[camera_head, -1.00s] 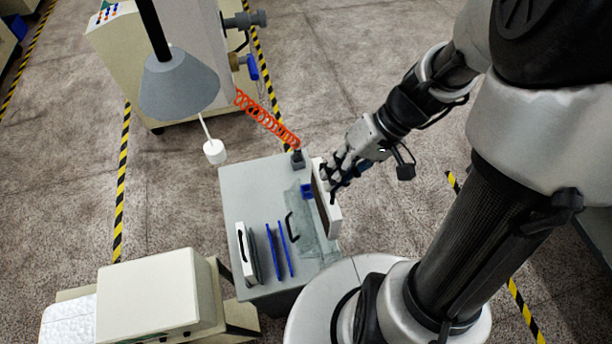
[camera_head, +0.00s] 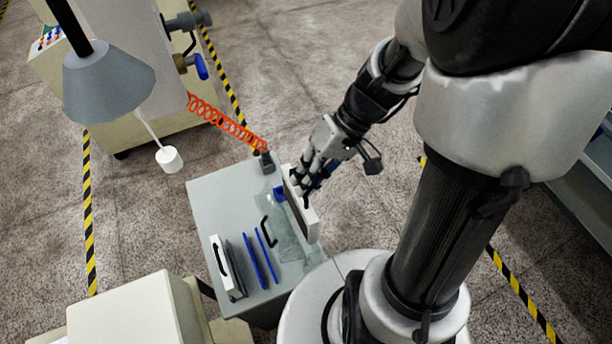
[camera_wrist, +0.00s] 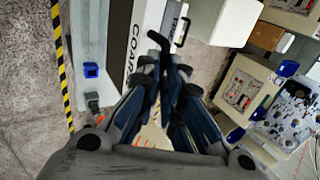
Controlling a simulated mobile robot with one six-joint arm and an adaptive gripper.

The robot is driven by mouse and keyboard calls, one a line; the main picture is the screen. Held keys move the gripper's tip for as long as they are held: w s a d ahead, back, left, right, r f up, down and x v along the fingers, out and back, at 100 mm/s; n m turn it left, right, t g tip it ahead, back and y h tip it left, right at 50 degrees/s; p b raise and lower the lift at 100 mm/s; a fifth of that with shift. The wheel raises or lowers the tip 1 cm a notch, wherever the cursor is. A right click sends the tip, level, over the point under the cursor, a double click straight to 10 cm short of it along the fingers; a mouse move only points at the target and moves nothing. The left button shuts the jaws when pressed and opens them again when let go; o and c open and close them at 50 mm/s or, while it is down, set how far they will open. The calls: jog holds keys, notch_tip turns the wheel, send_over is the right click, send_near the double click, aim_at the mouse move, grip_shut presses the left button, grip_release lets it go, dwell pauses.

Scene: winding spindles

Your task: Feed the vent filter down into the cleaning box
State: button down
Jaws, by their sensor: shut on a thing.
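The vent filter, a white-framed panel (camera_head: 309,222) with a brownish face, stands on edge at the right side of the cleaning box. My gripper (camera_head: 304,187) is shut on its upper part. In the wrist view the fingers (camera_wrist: 160,75) close near a white strip with black lettering (camera_wrist: 137,58), beside a dark face. The cleaning box (camera_head: 215,195) is a grey box with a flat top. I cannot tell whether the filter's lower edge is inside an opening or beside the box, as the panel hides it.
Another white panel with a black handle (camera_head: 220,262) and two blue strips (camera_head: 266,252) sit at the box's front left. A black handle (camera_head: 267,230) and small blue block (camera_head: 279,193) lie near the filter.

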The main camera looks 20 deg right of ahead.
notch_tip(320, 180, down, 2)
jog(key=shift+f+b, duration=0.15)
jog(key=shift+b, duration=1.1)
dwell(1.0)
